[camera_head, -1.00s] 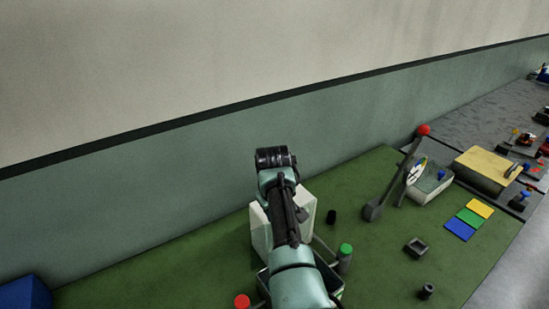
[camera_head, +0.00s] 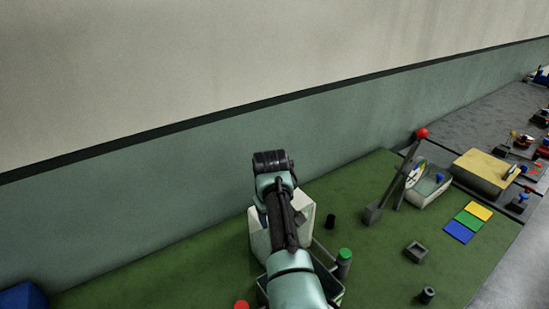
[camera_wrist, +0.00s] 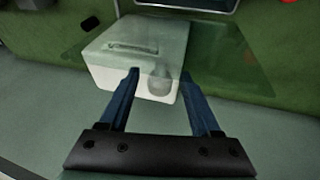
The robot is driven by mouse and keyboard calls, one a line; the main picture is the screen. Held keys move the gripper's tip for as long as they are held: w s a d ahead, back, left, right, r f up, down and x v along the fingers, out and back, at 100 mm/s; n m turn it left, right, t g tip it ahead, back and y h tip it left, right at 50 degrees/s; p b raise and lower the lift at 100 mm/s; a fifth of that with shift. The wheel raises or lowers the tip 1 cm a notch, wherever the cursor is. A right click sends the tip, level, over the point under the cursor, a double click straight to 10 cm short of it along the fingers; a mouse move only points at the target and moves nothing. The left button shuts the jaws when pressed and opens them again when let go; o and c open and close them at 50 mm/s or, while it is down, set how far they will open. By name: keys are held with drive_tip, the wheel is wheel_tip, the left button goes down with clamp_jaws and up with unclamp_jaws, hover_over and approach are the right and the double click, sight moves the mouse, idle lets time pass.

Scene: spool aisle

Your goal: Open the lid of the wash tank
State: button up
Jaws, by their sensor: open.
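A white box (camera_head: 304,213) stands on the green bench top, partly hidden behind my arm in the head view. In the wrist view the white box (camera_wrist: 133,48) shows a slot-like mark on its top and a rounded grey shape at its near edge. I cannot tell for sure whether this is the wash tank, or where its lid's edge is. My gripper (camera_wrist: 160,74) is open, its two dark blue fingers apart and pointing at the box's near side. Nothing is between them but the view of the box; contact cannot be told.
A dark-rimmed open bin (camera_head: 330,284) lies partly under my arm. Near it are a green-capped post (camera_head: 344,262) and a red knob (camera_head: 241,304). A red-topped lever (camera_head: 396,178) and coloured tiles (camera_head: 467,222) stand right. The wall runs behind the bench.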

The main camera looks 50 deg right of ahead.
drive_tip(key=b+v, duration=0.1)
drive_tip(key=v, duration=1.2)
drive_tip(key=shift+b, duration=0.4)
drive_tip(key=shift+d, duration=0.1)
